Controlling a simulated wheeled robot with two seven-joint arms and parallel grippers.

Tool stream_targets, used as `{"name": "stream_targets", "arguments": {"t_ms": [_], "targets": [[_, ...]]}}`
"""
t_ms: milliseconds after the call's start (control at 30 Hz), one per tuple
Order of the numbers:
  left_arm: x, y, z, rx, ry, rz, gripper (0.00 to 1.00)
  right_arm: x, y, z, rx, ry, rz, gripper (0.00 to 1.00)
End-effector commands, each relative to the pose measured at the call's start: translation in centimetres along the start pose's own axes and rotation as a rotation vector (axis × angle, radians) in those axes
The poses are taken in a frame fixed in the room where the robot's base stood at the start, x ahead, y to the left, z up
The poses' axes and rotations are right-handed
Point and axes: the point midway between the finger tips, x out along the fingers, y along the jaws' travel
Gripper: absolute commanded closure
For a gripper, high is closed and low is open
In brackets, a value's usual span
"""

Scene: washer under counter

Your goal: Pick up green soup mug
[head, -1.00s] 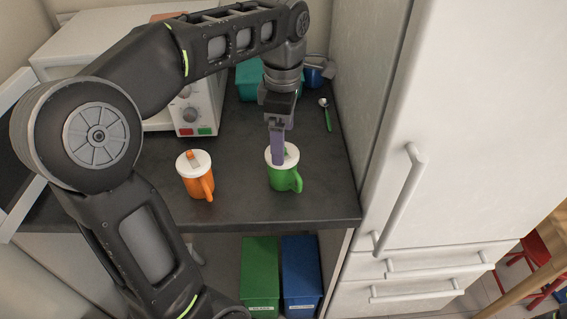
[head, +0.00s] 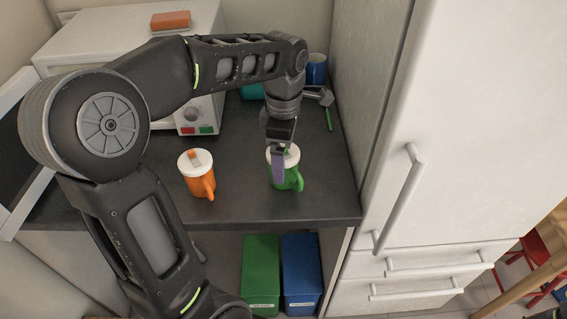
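The green soup mug (head: 289,176) stands upright on the dark counter near its front edge. It has a white lid, and its green handle is on the right. My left gripper (head: 278,166) points down at the mug, and its fingers overlap the lid and the upper body in the head view. The fingers are seen nearly edge-on, so I cannot tell their spacing or whether they touch the mug.
An orange mug (head: 199,176) with a white lid stands to the left. A microwave (head: 110,50) with an orange block (head: 170,20) on top is behind my arm. A blue cup (head: 316,70) stands at the back. A tall white fridge (head: 460,130) bounds the right side.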

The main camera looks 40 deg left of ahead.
Motion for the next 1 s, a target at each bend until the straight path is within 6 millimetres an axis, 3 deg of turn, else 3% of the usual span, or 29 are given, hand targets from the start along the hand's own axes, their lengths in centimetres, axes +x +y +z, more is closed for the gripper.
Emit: {"name": "stream_targets", "arguments": {"t_ms": [200, 767, 1000], "targets": [[2.0, 0.0, 0.0, 0.0, 0.0, -0.001, 0.12, -0.2, -0.1, 0.0, 0.001, -0.001, 0.001, 1.0], [2.0, 0.0, 0.0, 0.0, -0.001, 0.001, 0.12, -0.2, 0.0, 0.0, 0.001, -0.001, 0.001, 1.0], [2.0, 0.0, 0.0, 0.0, -0.001, 0.001, 0.31, -0.2, 0.0, 0.0, 0.001, -0.001, 0.001, 1.0]]}}
